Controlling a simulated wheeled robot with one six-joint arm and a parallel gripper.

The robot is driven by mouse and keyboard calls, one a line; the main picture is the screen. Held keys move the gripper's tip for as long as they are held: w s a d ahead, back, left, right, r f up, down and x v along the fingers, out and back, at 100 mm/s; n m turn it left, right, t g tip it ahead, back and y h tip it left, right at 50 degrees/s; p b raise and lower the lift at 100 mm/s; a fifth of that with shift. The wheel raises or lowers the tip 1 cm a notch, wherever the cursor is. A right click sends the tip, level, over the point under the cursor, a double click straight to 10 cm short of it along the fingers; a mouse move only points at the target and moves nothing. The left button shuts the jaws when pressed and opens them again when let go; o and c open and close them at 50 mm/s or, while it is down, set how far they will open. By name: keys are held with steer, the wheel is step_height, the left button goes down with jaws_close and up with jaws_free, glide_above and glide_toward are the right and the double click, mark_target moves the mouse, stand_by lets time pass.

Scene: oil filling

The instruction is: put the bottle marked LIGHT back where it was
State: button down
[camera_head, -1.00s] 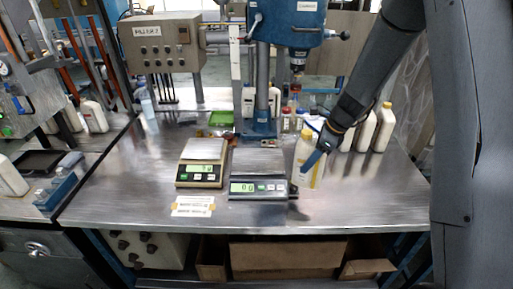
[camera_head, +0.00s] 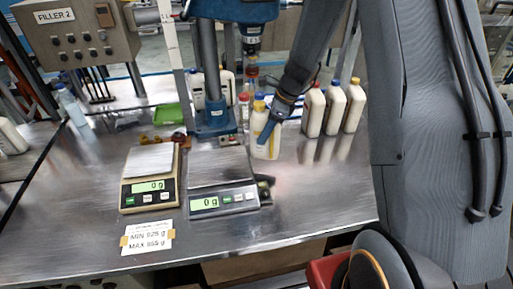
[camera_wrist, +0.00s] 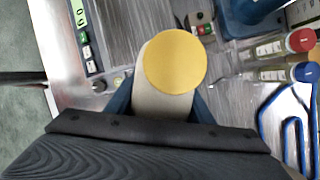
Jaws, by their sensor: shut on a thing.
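My gripper (camera_head: 270,132) is shut on a whitish bottle (camera_head: 265,146) with a yellow cap and a yellowish label. The bottle is upright, to the right of the dark scale's pan; I cannot tell whether its base touches the table. The wrist view shows the yellow cap (camera_wrist: 176,62) from above, between my gripper's fingers (camera_wrist: 160,108). The label's wording is unreadable, so I cannot confirm the LIGHT mark.
The dark scale (camera_head: 224,200) and beige scale (camera_head: 150,190) both read 0 g. A blue press (camera_head: 210,85) stands behind them, with small red-capped (camera_wrist: 300,40) and blue-capped (camera_wrist: 306,72) bottles nearby. A dark item (camera_head: 264,188) lies beside the dark scale. Table is clear at front right.

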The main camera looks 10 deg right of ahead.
mark_target(265, 146)
steer(key=shift+f+b, duration=2.85)
steer(key=shift+f, duration=0.65)
steer(key=shift+f, duration=0.15)
steer(key=c, duration=0.9)
jaws_free()
